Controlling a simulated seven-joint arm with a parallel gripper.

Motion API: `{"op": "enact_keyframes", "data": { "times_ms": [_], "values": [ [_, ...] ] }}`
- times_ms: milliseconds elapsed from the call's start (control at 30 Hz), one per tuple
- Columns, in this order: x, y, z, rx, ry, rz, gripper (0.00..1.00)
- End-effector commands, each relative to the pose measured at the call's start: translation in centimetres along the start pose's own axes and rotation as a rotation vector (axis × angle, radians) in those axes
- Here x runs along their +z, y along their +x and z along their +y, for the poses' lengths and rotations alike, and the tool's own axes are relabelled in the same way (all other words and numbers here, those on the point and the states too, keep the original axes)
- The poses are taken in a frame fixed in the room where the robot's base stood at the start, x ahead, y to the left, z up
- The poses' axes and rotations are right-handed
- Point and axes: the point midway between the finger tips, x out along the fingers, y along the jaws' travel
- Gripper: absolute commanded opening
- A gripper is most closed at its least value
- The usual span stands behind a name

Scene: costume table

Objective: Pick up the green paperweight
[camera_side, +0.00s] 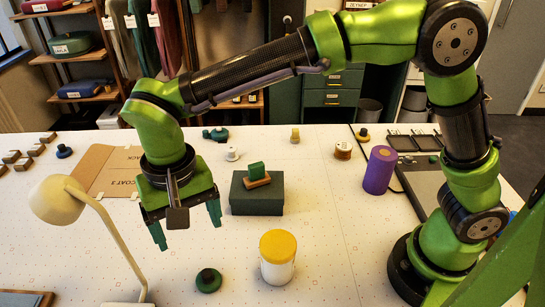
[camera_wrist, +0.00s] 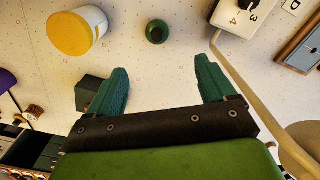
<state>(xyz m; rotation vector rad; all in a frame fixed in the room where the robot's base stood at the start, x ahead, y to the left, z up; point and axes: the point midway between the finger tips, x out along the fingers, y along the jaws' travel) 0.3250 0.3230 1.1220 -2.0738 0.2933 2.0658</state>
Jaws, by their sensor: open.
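The green paperweight (camera_side: 208,281), a small round dark-green piece with a knob on top, stands on the white table near the front, left of a yellow-lidded canister. In the wrist view the paperweight (camera_wrist: 157,32) shows at the top middle, beyond and roughly between the fingertips. My gripper (camera_side: 186,226) is open and empty, with green fingers pointing down, above the table and farther back than the paperweight. In the wrist view both fingers of my gripper (camera_wrist: 162,68) are spread, with bare table between them.
The white canister (camera_side: 277,262) stands close right of the paperweight. A cream lamp (camera_side: 120,245) stands to the left. Behind, a dark-green box (camera_side: 257,204) carries a green block on a wooden base (camera_side: 257,173). A purple cylinder (camera_side: 380,170) is farther right.

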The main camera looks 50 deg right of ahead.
Motion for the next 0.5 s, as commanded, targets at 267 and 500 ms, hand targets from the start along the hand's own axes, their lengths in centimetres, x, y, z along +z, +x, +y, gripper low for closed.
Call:
{"op": "enact_keyframes", "data": {
  "times_ms": [267,500],
  "values": [
    [0.1,5.2,0.2,0.007,0.010,-0.007,0.84],
    [0.1,10.0,0.2,0.005,0.009,-0.006,0.84]
  ]
}}
